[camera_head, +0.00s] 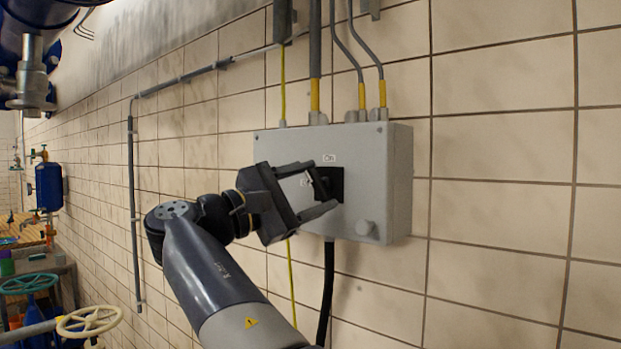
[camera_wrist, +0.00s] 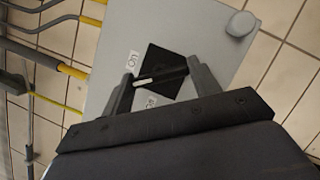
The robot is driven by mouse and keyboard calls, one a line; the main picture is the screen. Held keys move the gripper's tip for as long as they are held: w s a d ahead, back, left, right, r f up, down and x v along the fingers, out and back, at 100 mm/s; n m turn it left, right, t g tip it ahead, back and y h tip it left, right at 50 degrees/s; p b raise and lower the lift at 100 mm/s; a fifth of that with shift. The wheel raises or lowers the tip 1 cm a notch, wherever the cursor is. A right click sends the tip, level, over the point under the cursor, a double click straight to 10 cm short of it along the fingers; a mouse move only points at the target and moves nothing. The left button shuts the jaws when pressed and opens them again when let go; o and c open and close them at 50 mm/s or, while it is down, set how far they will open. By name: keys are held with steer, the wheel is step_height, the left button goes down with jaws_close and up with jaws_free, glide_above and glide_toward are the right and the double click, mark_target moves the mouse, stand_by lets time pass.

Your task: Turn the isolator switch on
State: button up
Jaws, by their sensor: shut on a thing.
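The isolator switch is a black rotary handle (camera_wrist: 160,78) on a square black plate (camera_head: 336,177) on the front of a grey box (camera_head: 352,205). An "On" label (camera_head: 329,158) sits above the plate and an "Off" label (camera_head: 306,181) to its left, partly behind my gripper. My gripper (camera_head: 325,186) is at the switch. In the wrist view its two fingers (camera_wrist: 160,82) are at opposite ends of the handle, shut on it. The handle's white mark (camera_wrist: 144,82) points between the "On" label (camera_wrist: 132,60) and the "Off" label (camera_wrist: 150,101).
A round grey knob (camera_head: 365,228) sticks out at the box's lower right. Conduits (camera_head: 315,60) enter from above, and a black cable (camera_head: 327,285) hangs below. Tiled wall (camera_head: 500,150) at right is clear. Valve wheels (camera_head: 88,321) stand at lower left.

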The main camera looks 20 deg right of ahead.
steer(key=m+g+p, duration=0.1)
steer(key=m, duration=0.1)
steer(key=m+y+p, duration=0.1)
steer(key=m, duration=0.1)
steer(key=shift+r+m+g, duration=0.2)
steer(key=shift+m+g, duration=0.2)
steer(key=shift+f+m+g+y+p, duration=0.1)
steer(key=shift+m+g+y+p, duration=0.35)
steer(key=shift+m, duration=0.95)
steer(key=o, duration=1)
steer(key=shift+t, duration=0.35)
steer(key=shift+a, duration=0.1)
steer(key=v, duration=1)
steer(key=shift+a, duration=0.35)
